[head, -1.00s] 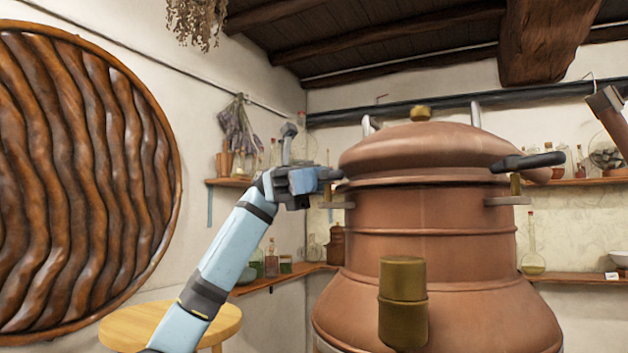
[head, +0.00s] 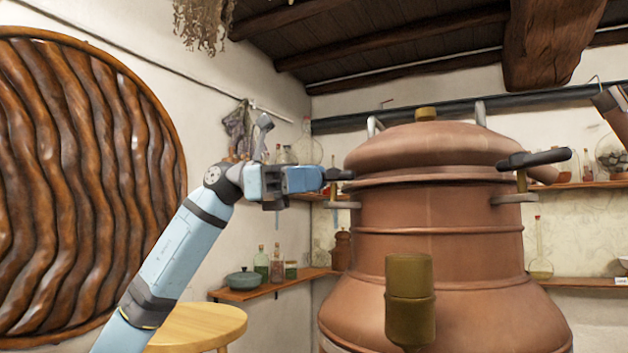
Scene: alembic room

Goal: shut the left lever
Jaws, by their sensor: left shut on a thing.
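The copper still (head: 440,255) stands right of centre, with a domed lid (head: 430,148) on top. The left lever (head: 346,175) is at the left edge of the lid, above a small metal bracket (head: 343,205). My left gripper (head: 336,175) reaches it from the left and is shut on it; the fingers hide most of the lever, so its exact angle is hard to tell. The right lever (head: 545,158), with a black handle, sticks out to the right above its own bracket (head: 513,198). My right gripper is not in view.
A round wooden stool (head: 205,325) stands below my left arm. Wall shelves with bottles and a pot (head: 243,279) lie behind. A large ribbed round panel (head: 75,190) fills the left wall. A brass fitting (head: 410,295) stands in front of the still.

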